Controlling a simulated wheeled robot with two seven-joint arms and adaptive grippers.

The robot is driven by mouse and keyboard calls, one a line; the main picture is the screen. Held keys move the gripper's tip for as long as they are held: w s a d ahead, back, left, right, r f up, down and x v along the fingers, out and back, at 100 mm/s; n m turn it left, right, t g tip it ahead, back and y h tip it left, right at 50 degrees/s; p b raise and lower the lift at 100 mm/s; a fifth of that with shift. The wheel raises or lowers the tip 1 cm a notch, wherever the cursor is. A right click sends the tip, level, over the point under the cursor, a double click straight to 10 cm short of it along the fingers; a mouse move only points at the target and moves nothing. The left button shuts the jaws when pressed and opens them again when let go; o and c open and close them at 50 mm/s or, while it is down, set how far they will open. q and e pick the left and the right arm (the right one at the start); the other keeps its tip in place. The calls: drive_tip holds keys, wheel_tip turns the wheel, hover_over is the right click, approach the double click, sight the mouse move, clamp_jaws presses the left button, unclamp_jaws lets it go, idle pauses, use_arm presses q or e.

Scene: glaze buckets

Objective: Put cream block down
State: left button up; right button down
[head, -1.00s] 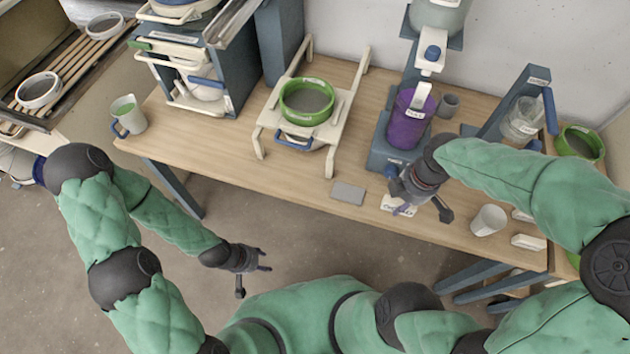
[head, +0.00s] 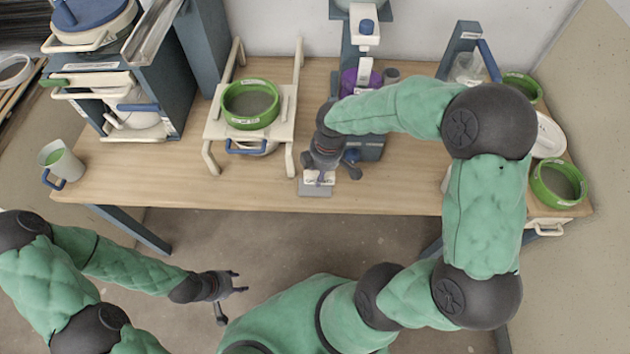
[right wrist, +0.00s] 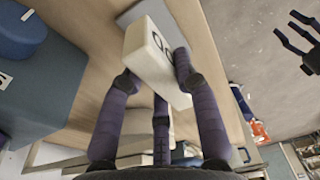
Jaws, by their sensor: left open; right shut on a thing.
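The cream block (head: 319,178) is in my right gripper (head: 328,168), at the table's front edge, over a flat grey pad (head: 314,192). In the right wrist view the cream block (right wrist: 148,48) shows dark lettering on one face and sits between the purple fingers of the right gripper (right wrist: 156,82). The grey pad (right wrist: 140,11) lies just beyond it; I cannot tell whether block and pad touch. My left gripper (head: 232,288) is open and empty in front of the table; its fingers also show in the right wrist view (right wrist: 300,38).
A cream stand with a green-rimmed sieve (head: 250,104) is left of the block. Behind my right arm is a blue machine with a purple container (head: 350,82). Green-rimmed bowls (head: 558,184) are at the right.

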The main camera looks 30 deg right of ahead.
sight(315, 180)
drive_tip(key=shift+w+a+f, duration=0.2)
drive_tip(key=shift+w+f, duration=0.35)
drive_tip(key=shift+f, duration=0.15)
drive_tip(key=shift+w+f+b, duration=0.2)
drive_tip(key=shift+f+b, duration=0.55)
drive_tip(key=shift+f, duration=0.95)
drive_tip(key=shift+f, duration=0.2)
drive_tip(key=c, duration=0.9)
unclamp_jaws()
drive_tip(key=r+p, duration=0.1)
drive_tip(key=r, duration=0.3)
drive_tip(key=r+p, duration=0.1)
drive_tip(key=r, duration=0.3)
drive_tip(key=d+r+p, duration=0.1)
drive_tip(key=r, duration=0.3)
drive_tip(key=shift+s+d+r+p, duration=0.1)
drive_tip(key=shift+s+r+p, duration=0.05)
drive_tip(key=shift+s+p, duration=0.25)
